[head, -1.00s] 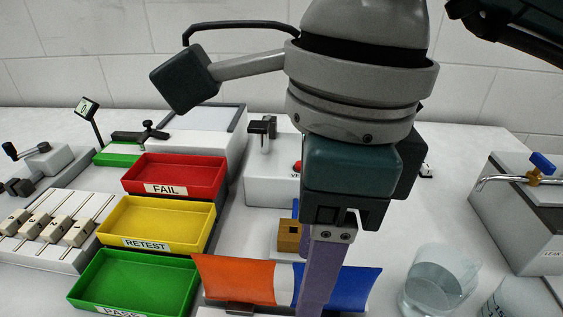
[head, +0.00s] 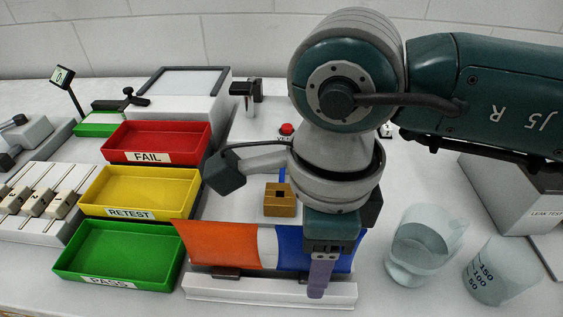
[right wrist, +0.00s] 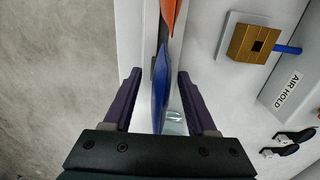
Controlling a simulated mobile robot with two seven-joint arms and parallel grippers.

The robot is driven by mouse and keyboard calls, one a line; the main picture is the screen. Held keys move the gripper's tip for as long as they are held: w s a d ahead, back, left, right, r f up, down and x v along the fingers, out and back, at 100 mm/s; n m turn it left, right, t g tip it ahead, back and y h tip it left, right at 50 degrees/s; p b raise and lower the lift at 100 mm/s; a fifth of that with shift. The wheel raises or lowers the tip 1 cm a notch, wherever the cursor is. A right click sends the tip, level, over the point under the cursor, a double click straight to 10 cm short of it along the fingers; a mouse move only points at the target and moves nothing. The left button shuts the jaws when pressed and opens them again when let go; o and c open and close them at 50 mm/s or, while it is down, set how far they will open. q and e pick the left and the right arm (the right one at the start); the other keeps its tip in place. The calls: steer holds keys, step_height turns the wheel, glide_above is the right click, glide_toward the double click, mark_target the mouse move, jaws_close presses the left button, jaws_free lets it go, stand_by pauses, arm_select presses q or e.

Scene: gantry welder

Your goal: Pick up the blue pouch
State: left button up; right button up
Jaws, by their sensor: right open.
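The blue pouch (head: 290,247) stands upright in a white holder (head: 265,290) at the front of the bench, right of an orange pouch (head: 220,243). My right gripper (head: 318,278) comes down over it and hides part of its right side. In the right wrist view the blue pouch (right wrist: 161,90) shows edge-on between the two purple fingers of my right gripper (right wrist: 157,85). The fingers are open, with a gap on each side of the pouch. My left gripper is not in view.
Red FAIL (head: 165,158), yellow RETEST (head: 142,212) and green PASS (head: 118,284) trays stand at the left. A brown block (head: 279,208) is behind the pouches. Clear beakers (head: 415,270) and (head: 500,300) stand to the right. The orange pouch's edge (right wrist: 172,15) is close beyond the blue one.

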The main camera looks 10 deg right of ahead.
steer(key=shift+f+b, duration=0.25)
steer(key=shift+b, duration=0.05)
stand_by(0.5)
steer(key=shift+c, duration=0.4)
jaws_close()
stand_by(0.3)
